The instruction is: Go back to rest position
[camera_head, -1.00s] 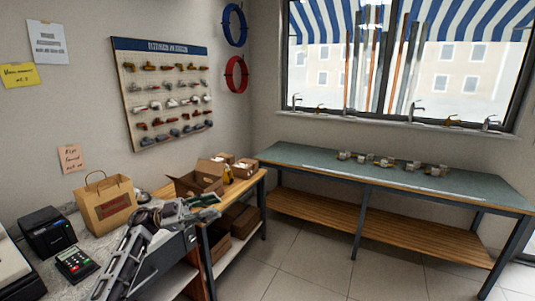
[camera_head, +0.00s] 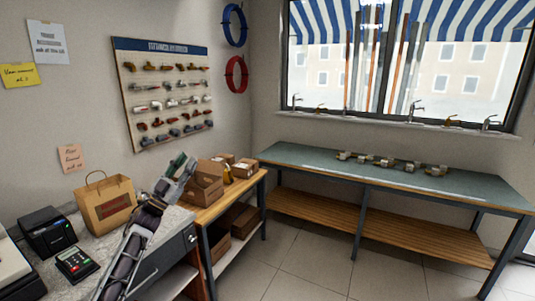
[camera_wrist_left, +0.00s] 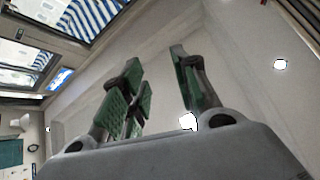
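My left gripper (camera_head: 178,166) is raised at the end of my left arm, with its green-padded fingers pointing upward. In the head view it stands in front of the wooden side table and partly hides the open cardboard box (camera_head: 208,184). In the left wrist view the fingers of this gripper (camera_wrist_left: 158,88) are spread apart, with nothing between them but ceiling and wall behind. My right gripper is in neither view.
A paper bag (camera_head: 105,208), a black printer (camera_head: 48,232) and a card terminal (camera_head: 76,262) stand on the counter left of my arm. A long green-topped workbench (camera_head: 315,163) bears several fittings. The tiled floor (camera_head: 300,258) is clear.

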